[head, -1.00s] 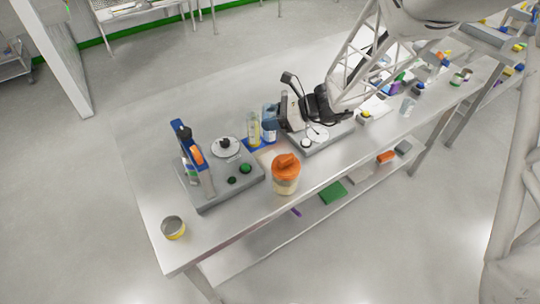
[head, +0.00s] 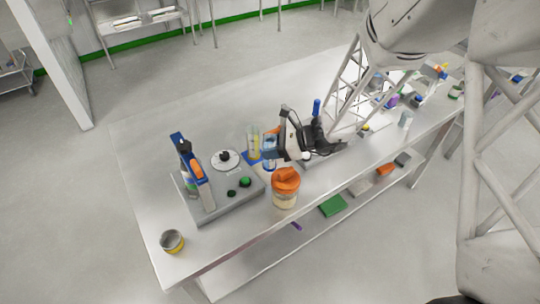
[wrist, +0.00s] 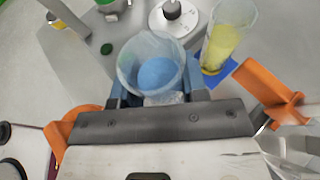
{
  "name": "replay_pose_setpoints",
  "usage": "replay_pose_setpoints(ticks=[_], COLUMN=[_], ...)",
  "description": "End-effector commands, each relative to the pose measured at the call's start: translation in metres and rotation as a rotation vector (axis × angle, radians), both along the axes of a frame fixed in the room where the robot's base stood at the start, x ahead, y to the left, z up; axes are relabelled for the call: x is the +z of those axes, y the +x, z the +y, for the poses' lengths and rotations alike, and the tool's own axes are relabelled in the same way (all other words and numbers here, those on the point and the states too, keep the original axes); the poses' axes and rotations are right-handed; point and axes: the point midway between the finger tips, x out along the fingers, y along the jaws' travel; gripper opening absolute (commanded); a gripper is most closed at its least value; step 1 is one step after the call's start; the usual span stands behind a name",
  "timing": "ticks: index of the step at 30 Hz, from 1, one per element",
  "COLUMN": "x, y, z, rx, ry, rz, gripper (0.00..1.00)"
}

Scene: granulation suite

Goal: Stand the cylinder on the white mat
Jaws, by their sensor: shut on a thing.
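My gripper (head: 270,154) is shut on a clear cylinder (head: 269,138) with blue contents. In the wrist view, the cylinder (wrist: 128,68) sits between the two blue-grey fingers (wrist: 157,92), and I look down into its open top. It is held beside a second clear cylinder with yellow contents (head: 253,143), which stands on a blue mat (head: 251,156). I cannot tell how far the held cylinder's base is above the bench. A white flat sheet (head: 374,122) lies to the right, partly hidden by my arm; I cannot tell if it is the white mat.
An orange-lidded jar (head: 285,187) stands at the front edge of the bench (head: 150,145). A grey balance-like unit (head: 222,197) with tools is on the left, with a yellow-banded tin (head: 172,241) before it. The back left of the bench is clear.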

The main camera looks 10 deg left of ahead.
Motion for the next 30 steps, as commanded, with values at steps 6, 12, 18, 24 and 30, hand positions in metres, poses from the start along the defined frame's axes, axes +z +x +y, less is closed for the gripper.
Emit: replay_pose_setpoints(ticks=[6,12,18,24,30], x=[-0.022,-0.034,-0.034,-0.036,-0.039], y=[0.000,0.000,0.000,0.000,0.000], z=[0.000,0.000,0.000,0.000,0.000], rx=[0.001,0.000,0.000,0.000,0.000], ry=[-0.001,0.000,0.000,0.000,0.000], rz=[0.003,0.001,0.000,0.000,0.000], gripper=[0.00,0.00,0.00,0.00,0.53])
